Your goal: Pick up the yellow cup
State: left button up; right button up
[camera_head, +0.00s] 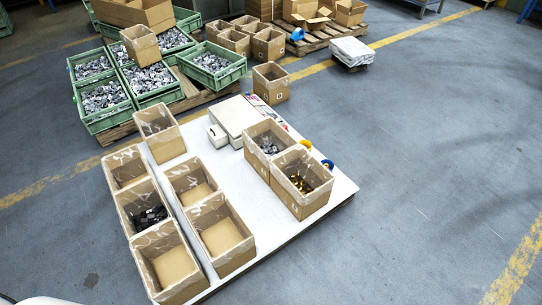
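A small yellow object (306,144), which may be the yellow cup, shows at the right edge of the white-topped platform (285,228). It is just behind an open cardboard box (299,203), and its lower part seems hidden by that box. It is too small to make out its full shape. A small blue and yellow object (328,164) sits close to it, beside the same box. Neither of my grippers is in view.
Several open cardboard boxes stand on the platform; one (150,225) holds dark parts. A pale case (234,116) lies at the back. Green crates (157,97) of metal parts stand on a pallet at upper left. The floor (430,150) to the right is largely clear.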

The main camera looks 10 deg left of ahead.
aim_at(307, 144)
jog(key=i+l+z, duration=0.6)
jog(key=i+l, duration=0.15)
jog(key=i+l+z, duration=0.3)
jog(key=i, duration=0.2)
jog(key=i+z, duration=0.3)
jog(key=i, duration=0.15)
jog(key=i+z, duration=0.3)
jog(key=i, duration=0.15)
jog(key=i+u, duration=0.25)
jog(key=i, duration=0.35)
jog(key=i+l+u, duration=0.2)
jog(key=i, duration=0.35)
jog(key=i+l+u, duration=0.25)
jog(key=i, duration=0.3)
jog(key=i+j, duration=0.05)
jog(key=j, duration=0.05)
